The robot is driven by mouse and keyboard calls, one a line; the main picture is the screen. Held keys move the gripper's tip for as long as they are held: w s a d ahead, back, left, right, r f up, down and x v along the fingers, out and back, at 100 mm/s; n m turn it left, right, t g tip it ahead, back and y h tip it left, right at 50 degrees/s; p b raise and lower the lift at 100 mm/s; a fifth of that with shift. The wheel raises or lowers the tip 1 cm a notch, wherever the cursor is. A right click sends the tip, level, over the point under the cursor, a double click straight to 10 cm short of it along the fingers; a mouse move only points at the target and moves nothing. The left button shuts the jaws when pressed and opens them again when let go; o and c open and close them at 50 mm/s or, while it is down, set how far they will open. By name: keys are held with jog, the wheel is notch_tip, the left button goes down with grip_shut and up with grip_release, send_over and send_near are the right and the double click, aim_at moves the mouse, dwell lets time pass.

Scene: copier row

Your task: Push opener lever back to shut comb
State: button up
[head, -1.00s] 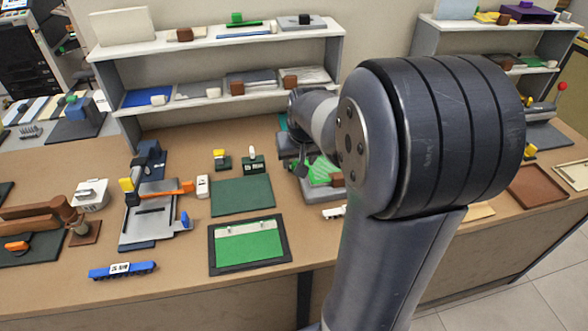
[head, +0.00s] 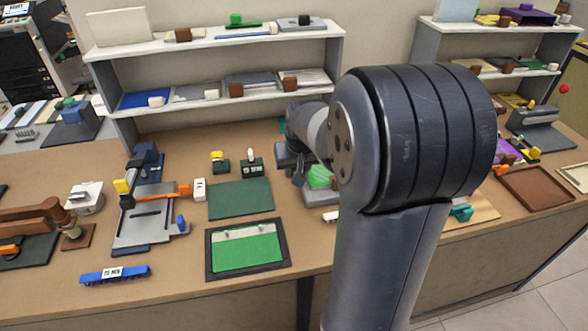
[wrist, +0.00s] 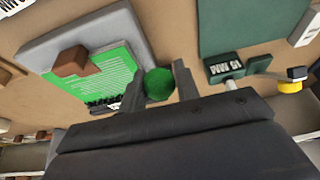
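The grey comb machine (wrist: 60,45) lies at the upper left of the wrist view, with a green printed sheet (wrist: 112,72), a brown block (wrist: 71,61) and a black comb strip along the sheet's lower edge. A round green knob (wrist: 158,84), apparently the opener lever's end, shows between the fingertips of my gripper (wrist: 160,80). The fingers are apart on either side of it, and I cannot tell whether they touch it. The lever's shaft is hidden.
A dark green mat (head: 240,199) and a small dark green stamp-like device (head: 251,168) are left of the machine. A framed green board (head: 247,249) lies in front. A brown tray (head: 541,187) lies to the right. A shelf (head: 225,100) stands behind.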

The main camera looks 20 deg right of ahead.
jog(key=c, duration=0.4)
jog(key=shift+o, duration=0.3)
jog(key=shift+w+d+r+p, duration=0.15)
jog(key=shift+w+r+p, duration=0.4)
jog(key=shift+r+p, duration=0.1)
jog(key=shift+w+r, duration=0.15)
jog(key=shift+w, duration=0.15)
